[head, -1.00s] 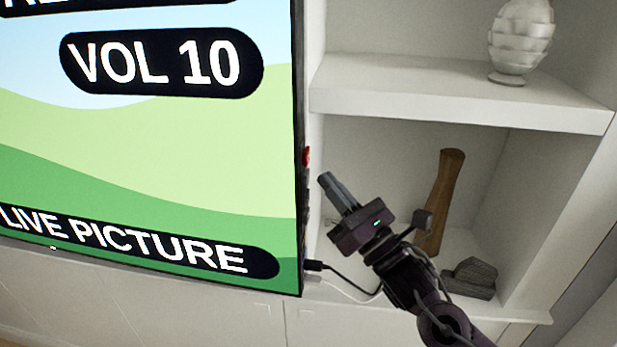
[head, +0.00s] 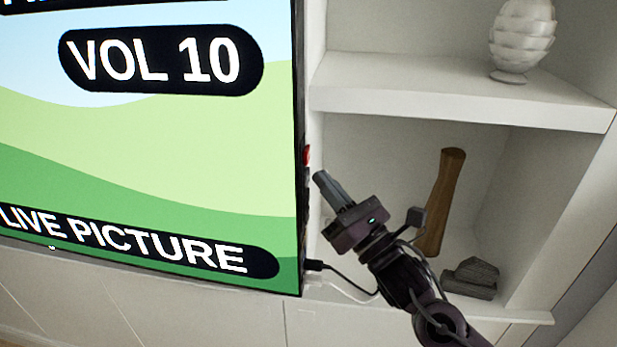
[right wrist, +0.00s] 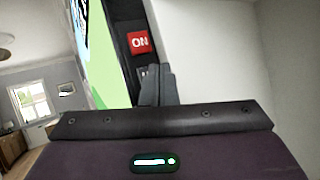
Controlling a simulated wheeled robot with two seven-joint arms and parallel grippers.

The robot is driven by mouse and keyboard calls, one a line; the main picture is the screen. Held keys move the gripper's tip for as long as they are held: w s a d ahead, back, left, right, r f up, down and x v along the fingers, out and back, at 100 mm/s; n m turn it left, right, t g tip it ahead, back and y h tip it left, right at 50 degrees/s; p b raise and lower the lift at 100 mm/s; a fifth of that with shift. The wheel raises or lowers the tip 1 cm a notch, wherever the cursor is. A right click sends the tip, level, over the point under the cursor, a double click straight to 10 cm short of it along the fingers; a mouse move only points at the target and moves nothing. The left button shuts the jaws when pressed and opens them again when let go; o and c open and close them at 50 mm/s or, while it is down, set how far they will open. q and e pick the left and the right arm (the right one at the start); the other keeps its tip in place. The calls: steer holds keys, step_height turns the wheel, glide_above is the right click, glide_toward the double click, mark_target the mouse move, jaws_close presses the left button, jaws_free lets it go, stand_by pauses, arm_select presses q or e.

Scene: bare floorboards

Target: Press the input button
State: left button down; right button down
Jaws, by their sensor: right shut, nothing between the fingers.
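A large television (head: 150,160) fills the left of the head view, its screen reading "VOL 10" and "LIVE PICTURE". Its right side edge carries a red button (head: 307,156), which reads "ON" in the right wrist view (right wrist: 139,42). Below it in the wrist view are small dark buttons with pale marks (right wrist: 143,73), partly hidden by my fingers; I cannot read which is the input button. My right gripper (head: 319,177) is shut and empty. Its tips are close to the television's side edge, just below the red button; I cannot tell whether they touch. My left gripper is not in view.
A white shelf unit (head: 460,95) stands right of the television. It holds a ribbed white vase (head: 522,38), an upright wooden piece (head: 441,200) and a dark block (head: 471,278). A black cable (head: 340,272) plugs into the television's lower side.

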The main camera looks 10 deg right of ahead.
steer(key=shift+w+a, duration=0.1)
steer(key=shift+a, duration=0.25)
stand_by(0.7)
steer(key=shift+d, duration=0.1)
steer(key=shift+s+d+b, duration=0.3)
steer(key=shift+d+b, duration=0.15)
steer(key=shift+d, duration=0.25)
steer(key=shift+s+d+b, duration=0.2)
steer(key=shift+s+d, duration=0.05)
steer(key=shift+d, duration=0.55)
steer(key=shift+s+d+b, duration=0.2)
steer(key=shift+d+b, duration=0.05)
steer(key=shift+d, duration=0.55)
steer(key=shift+s+d+b, duration=0.2)
steer(key=shift+s+d, duration=0.05)
steer(key=shift+d, duration=0.55)
stand_by(0.6)
